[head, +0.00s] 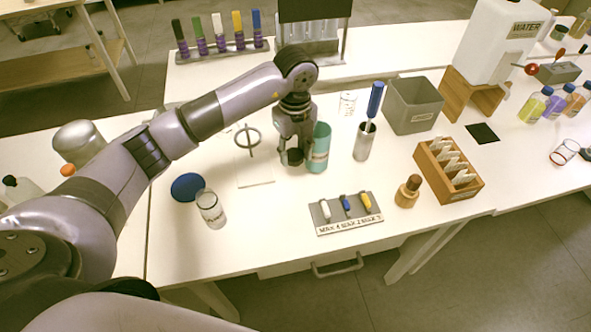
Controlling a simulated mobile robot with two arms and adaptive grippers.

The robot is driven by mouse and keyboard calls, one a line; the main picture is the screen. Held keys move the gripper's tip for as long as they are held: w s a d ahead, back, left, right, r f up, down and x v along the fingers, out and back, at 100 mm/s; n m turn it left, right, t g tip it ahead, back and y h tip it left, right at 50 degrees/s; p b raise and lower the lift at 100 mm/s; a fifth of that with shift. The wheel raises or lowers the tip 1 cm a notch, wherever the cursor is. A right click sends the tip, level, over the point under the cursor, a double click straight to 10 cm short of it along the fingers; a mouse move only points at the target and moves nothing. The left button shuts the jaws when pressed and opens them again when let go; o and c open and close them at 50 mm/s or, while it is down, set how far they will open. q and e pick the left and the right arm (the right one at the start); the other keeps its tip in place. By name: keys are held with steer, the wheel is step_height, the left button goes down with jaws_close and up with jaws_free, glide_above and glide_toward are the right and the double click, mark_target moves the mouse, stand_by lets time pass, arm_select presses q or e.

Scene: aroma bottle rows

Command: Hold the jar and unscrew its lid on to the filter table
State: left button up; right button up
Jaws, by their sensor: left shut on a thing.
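My left gripper (294,157) reaches down over the white table just left of a teal cylinder (320,150). It is shut on a small dark round thing between its fingertips, partly hidden by the fingers; I cannot tell clearly what it is. The teal cylinder stands upright and looks open at the top. A clear glass jar (210,210) with a pale label stands at the front left, with a blue round disc (187,187) beside it. A stand with a ring (247,141) on a pale base is left of the gripper. My right gripper is out of view.
Right of the gripper are a metal cup (364,144) holding a blue-handled tool, a grey bin (414,106) and a wooden rack (449,172). A labelled grey block (345,212) and a brown-topped bottle (408,192) sit near the front edge. Table between jar and block is clear.

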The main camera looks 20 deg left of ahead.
mark_target(295, 181)
arm_select(q)
step_height(295, 181, down, 9)
steer(key=shift+r+p, duration=0.2)
steer(key=shift+p, duration=0.15)
steer(key=shift+f, duration=0.1)
steer(key=shift+f, duration=0.15)
steer(key=o, duration=1)
